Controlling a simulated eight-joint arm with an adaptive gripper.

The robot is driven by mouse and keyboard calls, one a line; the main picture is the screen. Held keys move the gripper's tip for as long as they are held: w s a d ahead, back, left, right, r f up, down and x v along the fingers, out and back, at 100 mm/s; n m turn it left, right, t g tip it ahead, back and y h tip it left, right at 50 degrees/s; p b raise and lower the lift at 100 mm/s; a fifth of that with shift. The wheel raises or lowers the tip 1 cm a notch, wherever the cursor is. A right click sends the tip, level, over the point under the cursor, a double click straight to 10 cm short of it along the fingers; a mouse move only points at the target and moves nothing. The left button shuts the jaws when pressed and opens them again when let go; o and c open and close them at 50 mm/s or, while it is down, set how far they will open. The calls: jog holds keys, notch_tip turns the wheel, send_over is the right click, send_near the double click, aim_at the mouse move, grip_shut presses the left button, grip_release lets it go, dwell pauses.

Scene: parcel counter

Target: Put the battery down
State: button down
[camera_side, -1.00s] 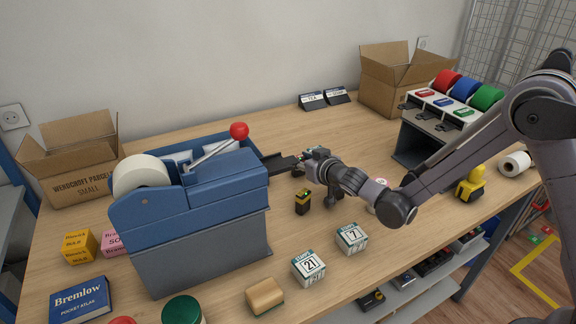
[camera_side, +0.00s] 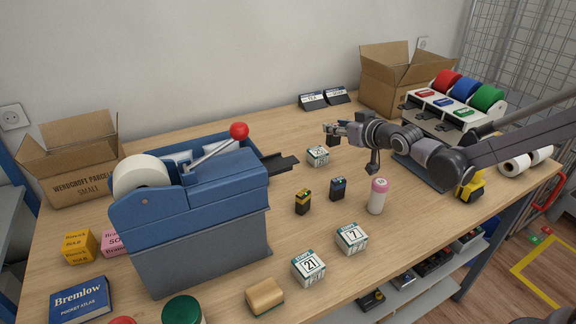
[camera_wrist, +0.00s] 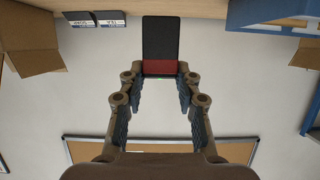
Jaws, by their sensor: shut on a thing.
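My gripper (camera_side: 334,131) is in the air above the far middle of the counter, reaching left. It is shut on a dark battery with a red band (camera_wrist: 160,42), which sits between the fingertips in the wrist view. In the side view the held battery (camera_side: 333,141) is a small dark block, clear of the counter. A battery with a yellow band (camera_side: 303,203) and one with a blue band (camera_side: 338,189) stand on the wooden counter (camera_side: 240,300), in front of and below my gripper.
A pink-capped white bottle (camera_side: 377,197) stands right of the batteries. A big blue tape machine (camera_side: 200,220) with a red-knobbed lever is at left.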

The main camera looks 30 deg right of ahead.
notch_tip(320, 180, up, 20)
jog(key=d, duration=0.2)
jog(key=s+d+f, duration=0.3)
jog(key=s+d, duration=0.3)
jog(key=d, duration=0.1)
jog(key=s+d+f, duration=0.3)
jog(key=s+d, duration=0.3)
jog(key=s, duration=0.1)
jog(key=s+r+n+g+y, duration=0.1)
jog(key=s+r+n+y, duration=0.35)
jog(key=s, duration=0.85)
notch_tip(320, 180, down, 24)
jog(key=shift+y, duration=0.35)
jog(key=shift+w+a+r+x, duration=0.15)
jog(key=shift+r+x, duration=0.4)
jog(key=shift+x, duration=2.4)
jog(key=shift+w+a+r+x, duration=0.15)
jog(key=shift+r+x, duration=0.4)
jog(key=shift+x, duration=2.4)
jog(key=shift+w+a+r+x, duration=0.15)
jog(key=shift+r+x, duration=0.35)
jog(key=shift+x, duration=2.45)
jog(key=shift+d+f, duration=0.1)
jog(key=shift+f, duration=0.3)
jog(key=c, duration=0.9)
grip_release()
jog(key=shift+c, duration=0.2)
